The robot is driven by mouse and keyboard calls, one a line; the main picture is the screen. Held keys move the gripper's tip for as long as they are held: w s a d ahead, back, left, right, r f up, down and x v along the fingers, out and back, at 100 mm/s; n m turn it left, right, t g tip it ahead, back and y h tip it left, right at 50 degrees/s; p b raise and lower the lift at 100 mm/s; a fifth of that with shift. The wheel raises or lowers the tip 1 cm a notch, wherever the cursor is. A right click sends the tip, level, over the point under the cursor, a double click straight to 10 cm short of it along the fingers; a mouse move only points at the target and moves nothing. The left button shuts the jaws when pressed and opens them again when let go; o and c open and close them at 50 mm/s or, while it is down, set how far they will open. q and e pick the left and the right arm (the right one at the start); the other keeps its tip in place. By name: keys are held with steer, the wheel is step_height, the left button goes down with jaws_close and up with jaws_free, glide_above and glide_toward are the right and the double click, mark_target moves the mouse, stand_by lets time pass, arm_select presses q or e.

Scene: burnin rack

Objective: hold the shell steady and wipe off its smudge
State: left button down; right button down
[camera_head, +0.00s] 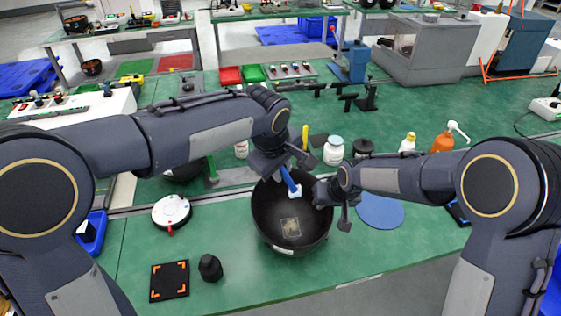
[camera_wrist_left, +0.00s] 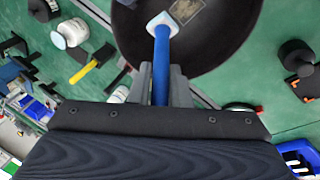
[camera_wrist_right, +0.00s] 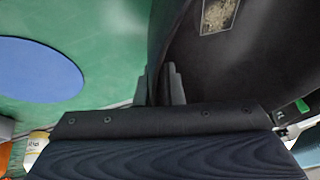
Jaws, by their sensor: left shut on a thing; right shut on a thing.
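The shell is a large black bowl (camera_head: 272,228) on the green bench in front of me. A pale, speckled smudge (camera_head: 291,227) lies on its inner surface; it also shows in the left wrist view (camera_wrist_left: 186,10) and the right wrist view (camera_wrist_right: 219,14). My left gripper (camera_head: 283,166) is shut on the handle of a blue wiper (camera_head: 289,180). The wiper's white head (camera_wrist_left: 160,20) is over the bowl's inside, close to the smudge; I cannot tell whether it touches the surface. My right gripper (camera_wrist_right: 160,85) is shut on the bowl's right rim.
A blue round mat (camera_head: 380,211) lies right of the bowl. A white round device (camera_head: 171,211), a black square plate (camera_head: 169,280) and a black knob (camera_head: 210,267) are on the left. Bottles, including a white jar (camera_head: 333,151), stand behind.

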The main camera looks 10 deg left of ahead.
arm_select(q)
step_height(320, 180, down, 8)
steer(key=s+g, duration=0.1)
steer(key=s, duration=0.1)
steer(key=shift+d+m, duration=0.3)
steer(key=shift+d, duration=0.15)
steer(key=shift+s+r, duration=0.1)
steer(key=shift+r, duration=0.05)
